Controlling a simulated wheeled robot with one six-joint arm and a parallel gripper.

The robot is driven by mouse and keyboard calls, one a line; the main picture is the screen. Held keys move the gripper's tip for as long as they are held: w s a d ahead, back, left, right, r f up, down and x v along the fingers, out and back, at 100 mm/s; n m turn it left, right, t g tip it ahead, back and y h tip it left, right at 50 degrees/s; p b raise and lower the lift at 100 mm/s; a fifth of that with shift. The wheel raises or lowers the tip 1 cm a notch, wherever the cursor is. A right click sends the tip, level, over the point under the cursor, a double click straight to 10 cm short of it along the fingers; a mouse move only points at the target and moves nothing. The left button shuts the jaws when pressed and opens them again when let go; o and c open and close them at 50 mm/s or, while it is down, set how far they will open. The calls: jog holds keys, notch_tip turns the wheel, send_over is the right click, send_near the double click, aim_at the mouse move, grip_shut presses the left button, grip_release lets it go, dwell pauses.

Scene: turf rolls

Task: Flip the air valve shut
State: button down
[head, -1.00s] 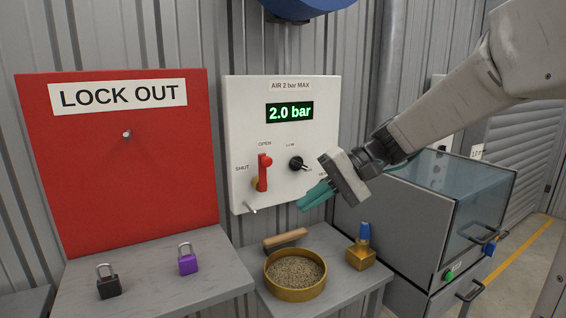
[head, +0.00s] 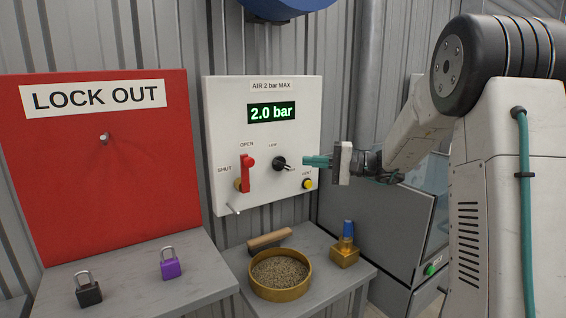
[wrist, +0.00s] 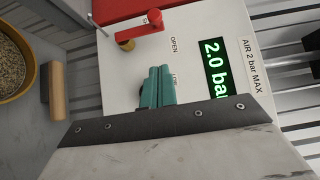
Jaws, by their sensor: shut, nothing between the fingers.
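The air valve's red lever (head: 246,173) is on the white air panel (head: 305,128). It stands upright, its top near the OPEN label, with SHUT marked to its left. The lever also shows in the wrist view (wrist: 139,31), beyond my fingers. My gripper (head: 306,161) has its teal fingers closed together and empty. It is to the right of the lever, pointing left near the black knob (head: 280,163), apart from the lever. In the wrist view my gripper's fingers (wrist: 158,80) cover most of the knob. The display (head: 272,112) reads 2.0 bar.
A yellow vent button (head: 308,184) sits below my gripper. A small metal peg (head: 234,209) juts from the panel's lower edge. Below are a brass sieve (head: 280,276), a brush (head: 270,239) and a blue-topped brass block (head: 345,252). Padlocks (head: 170,263) stand left, under the red LOCK OUT board (head: 100,190).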

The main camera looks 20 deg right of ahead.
send_near(248, 176)
notch_tip(248, 176, up, 5)
jog(key=w, duration=0.3)
jog(key=shift+s+a, duration=0.2)
jog(key=shift+a, duration=0.4)
jog(key=shift+s+a, duration=0.2)
jog(key=shift+a, duration=0.45)
jog(key=shift+s+a, duration=0.25)
jog(key=shift+a, duration=0.35)
jog(key=shift+r, duration=0.1)
